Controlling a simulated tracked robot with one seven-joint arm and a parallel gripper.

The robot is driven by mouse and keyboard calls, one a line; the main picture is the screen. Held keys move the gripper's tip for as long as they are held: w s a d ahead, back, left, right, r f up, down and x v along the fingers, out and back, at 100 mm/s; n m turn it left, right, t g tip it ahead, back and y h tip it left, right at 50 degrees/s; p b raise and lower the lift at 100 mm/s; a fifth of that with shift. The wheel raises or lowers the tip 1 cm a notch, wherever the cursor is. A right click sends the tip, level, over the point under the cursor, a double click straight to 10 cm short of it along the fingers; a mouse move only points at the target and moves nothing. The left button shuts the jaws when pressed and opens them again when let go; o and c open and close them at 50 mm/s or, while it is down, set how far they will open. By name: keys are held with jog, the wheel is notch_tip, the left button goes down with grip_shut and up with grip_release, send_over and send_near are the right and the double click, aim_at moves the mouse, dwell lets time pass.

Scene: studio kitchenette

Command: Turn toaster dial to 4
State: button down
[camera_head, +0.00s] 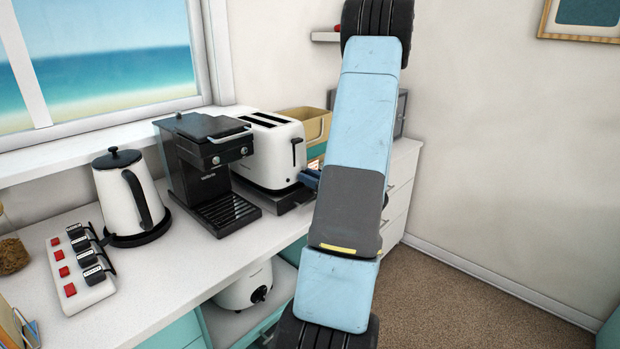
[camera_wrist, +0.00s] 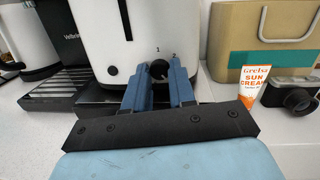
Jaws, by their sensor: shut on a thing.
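The white toaster (camera_head: 270,152) stands on the counter, right of the black coffee machine. In the wrist view the toaster (camera_wrist: 122,40) faces me, with a black lever slot at its upper middle. Its round black dial (camera_wrist: 159,69) is low on that face, with the small marks 1 and 2 printed around it. My gripper (camera_wrist: 160,72) has its two blue fingers on either side of the dial, shut on it. In the head view my gripper (camera_head: 310,179) is at the toaster's right end, mostly hidden by my arm. The mark 4 is not readable.
A coffee machine (camera_head: 205,165) and kettle (camera_head: 128,198) stand left of the toaster. In the wrist view a tan box (camera_wrist: 262,30), an orange-and-white sun cream tube (camera_wrist: 252,86) and a camera (camera_wrist: 293,94) sit to the right. A power strip (camera_head: 80,268) lies at the counter's left.

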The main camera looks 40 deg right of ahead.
jog(key=shift+f+m, duration=0.1)
jog(key=shift+m, duration=0.7)
jog(key=c, duration=0.9)
grip_release()
jog(key=shift+c, duration=0.2)
jog(key=shift+s, duration=0.1)
jog(key=s+d+f, duration=0.1)
jog(key=s+d, duration=0.1)
jog(key=s, duration=1.1)
jog(key=shift+s+f, duration=0.15)
jog(key=shift+s, duration=0.05)
